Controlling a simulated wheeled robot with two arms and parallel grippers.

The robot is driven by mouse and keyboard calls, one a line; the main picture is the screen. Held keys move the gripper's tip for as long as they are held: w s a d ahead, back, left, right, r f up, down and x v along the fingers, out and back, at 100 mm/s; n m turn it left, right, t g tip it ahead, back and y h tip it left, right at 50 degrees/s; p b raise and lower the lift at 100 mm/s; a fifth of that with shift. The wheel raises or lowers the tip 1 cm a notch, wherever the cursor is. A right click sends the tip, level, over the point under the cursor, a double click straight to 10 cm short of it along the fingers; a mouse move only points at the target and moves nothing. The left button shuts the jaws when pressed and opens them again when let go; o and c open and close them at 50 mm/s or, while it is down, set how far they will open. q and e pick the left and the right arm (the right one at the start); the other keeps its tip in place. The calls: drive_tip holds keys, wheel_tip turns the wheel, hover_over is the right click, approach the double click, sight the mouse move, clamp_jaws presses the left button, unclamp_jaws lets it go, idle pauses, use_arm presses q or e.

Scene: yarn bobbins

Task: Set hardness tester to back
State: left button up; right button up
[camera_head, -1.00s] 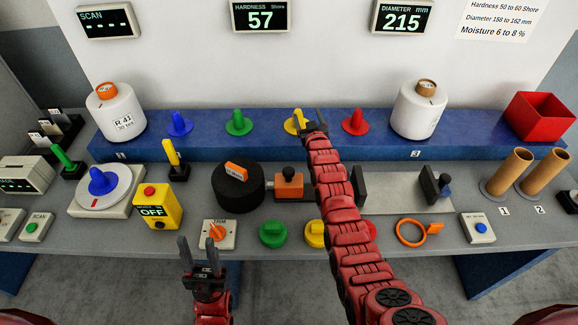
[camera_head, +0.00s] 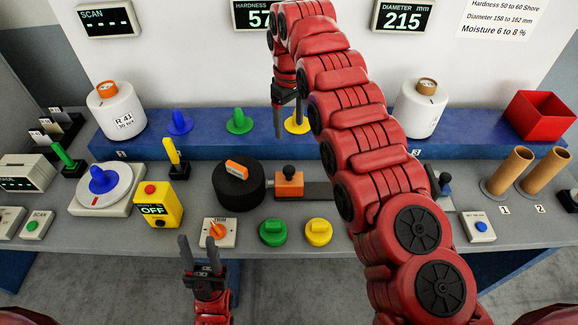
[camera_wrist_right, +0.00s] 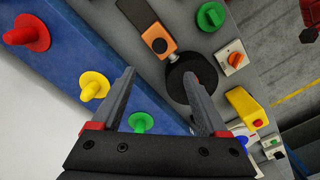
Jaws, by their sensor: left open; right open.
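An orange block with a black knob (camera_head: 290,187), which I take to be the hardness tester, sits on the grey bench beside a round black drum (camera_head: 238,190) with an orange tag. My right gripper (camera_head: 288,128) is open and empty, pointing down near the yellow cone, behind and above the orange block. In the right wrist view its jaws (camera_wrist_right: 160,76) are spread, with the orange block (camera_wrist_right: 150,25) beyond the tips. One finger partly covers the drum (camera_wrist_right: 178,80) there. My left gripper (camera_head: 200,246) is open and empty at the bench's front edge.
A blue shelf (camera_head: 210,150) carries coloured cones and white bobbins (camera_head: 115,110). A yellow OFF box (camera_head: 157,208), a TRIM dial (camera_head: 219,233) and green (camera_head: 273,232) and yellow knobs (camera_head: 319,232) stand around. My right arm hides the bench right of the orange block.

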wheel_tip(320, 180, down, 2)
drive_tip(key=p, duration=0.4)
hover_over(289, 168)
drive_tip(key=f, duration=1.1)
drive_tip(key=shift+s, duration=0.2)
wheel_tip(289, 168, down, 3)
drive_tip(key=shift+a+r+b, duration=0.1)
drive_tip(key=shift+b, duration=0.25)
drive_tip(key=shift+w+f, duration=0.15)
drive_tip(key=shift+f, duration=0.5)
drive_tip(key=shift+c, duration=0.2)
clamp_jaws()
